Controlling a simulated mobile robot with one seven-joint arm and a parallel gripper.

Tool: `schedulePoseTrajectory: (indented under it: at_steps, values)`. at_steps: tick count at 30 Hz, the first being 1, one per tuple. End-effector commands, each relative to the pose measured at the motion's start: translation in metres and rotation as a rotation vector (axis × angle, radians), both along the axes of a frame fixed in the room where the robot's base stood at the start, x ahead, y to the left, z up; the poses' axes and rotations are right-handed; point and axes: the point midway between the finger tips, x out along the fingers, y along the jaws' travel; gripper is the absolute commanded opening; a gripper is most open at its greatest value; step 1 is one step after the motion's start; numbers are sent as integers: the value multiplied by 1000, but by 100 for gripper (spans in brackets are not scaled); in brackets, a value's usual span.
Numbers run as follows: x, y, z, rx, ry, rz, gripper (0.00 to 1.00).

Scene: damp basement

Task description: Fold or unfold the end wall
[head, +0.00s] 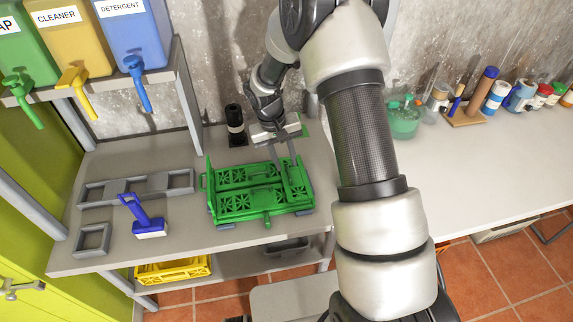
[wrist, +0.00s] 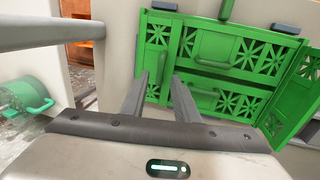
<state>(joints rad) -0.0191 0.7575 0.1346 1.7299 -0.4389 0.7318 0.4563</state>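The green folding crate (head: 245,205) lies low on the grey table, with its slatted panels lying flat inside. In the head view, its left end wall (head: 208,178) appears to stand up. That wall also shows as a raised panel (wrist: 297,95) at the right of the wrist view. The other end, at the left of the wrist view, has a lattice panel (wrist: 154,45) that looks low; its exact angle is unclear. My gripper (head: 286,196) is above this end. Its fingers (wrist: 159,76) are apart with nothing between them. Whether they touch the crate is unclear.
Grey frames (head: 138,187) and a blue-handled brush (head: 147,220) lie left of the crate. A black bottle (head: 235,125) stands behind it. A yellow crate (head: 172,270) sits below. A white counter (head: 480,180) extends right.

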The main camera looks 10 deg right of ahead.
Motion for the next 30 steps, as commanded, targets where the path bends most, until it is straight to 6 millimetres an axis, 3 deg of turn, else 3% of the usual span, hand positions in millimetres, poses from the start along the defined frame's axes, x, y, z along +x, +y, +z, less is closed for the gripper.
schedulePoseTrajectory:
  at_steps: [6,16,21,30]
  values:
    - [0,-4,-22,0,0,-1,28]
    - [0,-5,-25,0,-1,-1,28]
    - [0,-5,-25,0,-1,-1,1]
    - [0,-5,-25,0,0,0,0]
